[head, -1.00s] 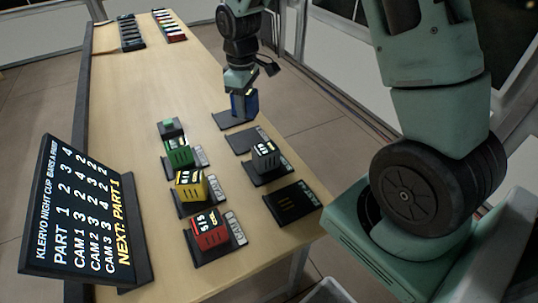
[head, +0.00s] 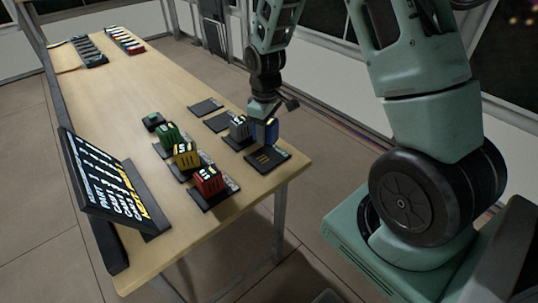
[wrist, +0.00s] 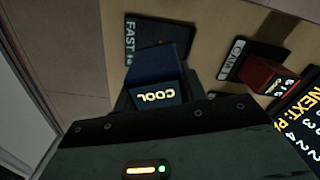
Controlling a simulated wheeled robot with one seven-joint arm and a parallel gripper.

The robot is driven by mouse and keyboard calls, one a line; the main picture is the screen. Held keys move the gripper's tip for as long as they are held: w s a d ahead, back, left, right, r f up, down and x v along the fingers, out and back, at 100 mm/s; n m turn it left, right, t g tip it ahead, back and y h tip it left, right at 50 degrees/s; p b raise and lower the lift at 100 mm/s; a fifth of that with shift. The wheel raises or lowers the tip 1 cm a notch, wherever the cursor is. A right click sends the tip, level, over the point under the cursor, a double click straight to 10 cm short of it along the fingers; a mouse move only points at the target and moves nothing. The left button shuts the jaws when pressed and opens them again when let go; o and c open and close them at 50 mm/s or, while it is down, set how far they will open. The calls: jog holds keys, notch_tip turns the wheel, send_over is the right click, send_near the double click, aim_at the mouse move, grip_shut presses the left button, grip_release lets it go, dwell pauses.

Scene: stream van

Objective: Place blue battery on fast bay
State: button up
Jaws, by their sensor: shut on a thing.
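My gripper (head: 264,112) is shut on the blue battery (head: 265,132) and holds it upright over the back part of the fast bay (head: 268,158), a black pad near the table's right corner. In the wrist view, the battery (wrist: 160,64) has a lit face reading "COOL" and covers part of the pad marked "FAST" (wrist: 150,30). The pad's front part is bare. I cannot tell whether the battery's base touches the pad.
A grey battery (head: 239,128) stands close to the left of the blue one. Green (head: 168,136), yellow (head: 185,156) and red (head: 208,181) batteries stand on the left row. Two pads behind (head: 206,106) are empty. A tilted sign (head: 100,185) stands at the left.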

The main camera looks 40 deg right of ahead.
aim_at(266, 157)
jog(key=shift+f, duration=3.4)
jog(key=shift+f, duration=0.2)
jog(key=o, duration=1.2)
jog(key=shift+r, duration=0.15)
